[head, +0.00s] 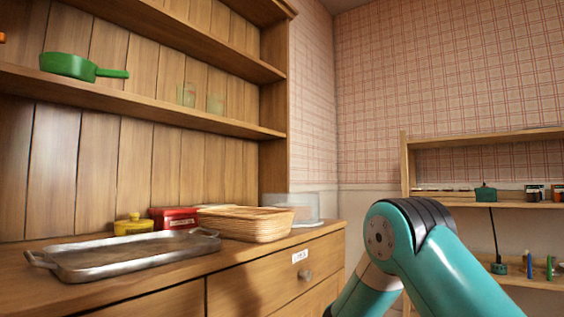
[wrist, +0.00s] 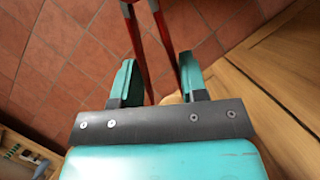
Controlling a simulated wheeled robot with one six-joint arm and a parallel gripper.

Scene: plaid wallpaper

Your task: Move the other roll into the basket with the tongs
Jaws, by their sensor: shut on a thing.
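My gripper (wrist: 157,64) shows in the wrist view, its two teal fingers closed around the red tongs (wrist: 134,32). The wicker basket (head: 262,228) stands on the wooden counter in the head view, right of the metal tray (head: 130,258). The gripper and tongs do not show in the head view.
A yellow pot (head: 133,226) and a red box (head: 173,218) stand behind the tray. A clear container (head: 292,208) is behind the basket. Shelves with a green pan (head: 68,66) rise above the counter (head: 190,282). Another shelf unit (head: 480,205) stands at right.

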